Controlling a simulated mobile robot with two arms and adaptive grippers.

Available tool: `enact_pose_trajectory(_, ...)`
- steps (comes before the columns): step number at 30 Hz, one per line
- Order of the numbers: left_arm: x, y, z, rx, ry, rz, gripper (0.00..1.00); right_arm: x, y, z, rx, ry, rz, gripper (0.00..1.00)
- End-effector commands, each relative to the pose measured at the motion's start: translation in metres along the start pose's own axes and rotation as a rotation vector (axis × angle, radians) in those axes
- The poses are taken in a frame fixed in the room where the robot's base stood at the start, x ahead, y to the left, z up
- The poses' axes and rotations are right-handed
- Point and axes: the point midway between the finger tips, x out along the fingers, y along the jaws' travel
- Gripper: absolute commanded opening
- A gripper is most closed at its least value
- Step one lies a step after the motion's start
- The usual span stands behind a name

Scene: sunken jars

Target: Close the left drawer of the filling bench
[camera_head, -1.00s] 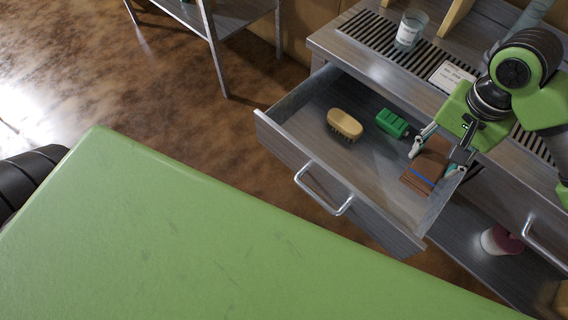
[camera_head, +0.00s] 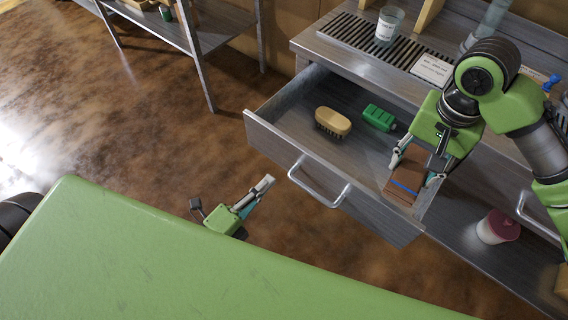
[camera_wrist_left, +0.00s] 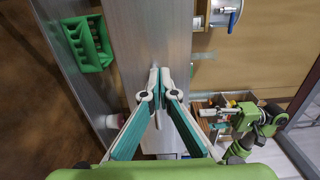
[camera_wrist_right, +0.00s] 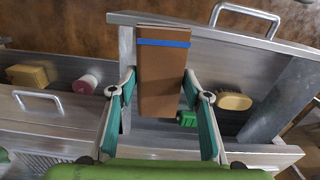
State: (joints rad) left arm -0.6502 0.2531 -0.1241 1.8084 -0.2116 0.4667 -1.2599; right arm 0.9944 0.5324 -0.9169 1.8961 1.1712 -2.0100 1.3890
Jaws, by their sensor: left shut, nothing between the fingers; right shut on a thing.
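The left drawer (camera_head: 270,138) of the filling bench (camera_head: 310,45) stands open in the head view, its bar handle (camera_head: 318,188) facing me. Inside lie a tan brush (camera_head: 332,121) and a green object (camera_head: 379,118). My right gripper (camera_head: 416,172) is shut on a brown block with a blue band (camera_head: 402,186), over the drawer's right end. The block also shows between its fingers in the right wrist view (camera_wrist_right: 162,80). My left gripper (camera_head: 268,182) is shut and empty, in front of the drawer and left of the handle, apart from it.
A glass jar (camera_head: 389,26) and a white label card (camera_head: 432,69) are on the bench top. A metal rack (camera_head: 205,40) stands at back left. The floor between rack and drawer is clear.

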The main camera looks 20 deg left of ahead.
Motion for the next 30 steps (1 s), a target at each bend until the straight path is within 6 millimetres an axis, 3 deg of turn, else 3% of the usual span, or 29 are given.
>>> enact_pose_trajectory(6,0.043,-0.001,0.0,-0.002,0.0,-0.001,0.0,-0.003,0.0,0.0,0.0,0.0,0.0,0.23)
enact_pose_trajectory(12,0.066,0.0,0.0,-0.002,-0.001,0.0,0.0,-0.004,0.0,0.0,0.0,0.0,0.0,0.23)
enact_pose_trajectory(30,0.075,0.001,0.0,-0.003,-0.001,0.001,0.0,-0.004,0.0,0.0,0.0,0.0,0.0,0.23)
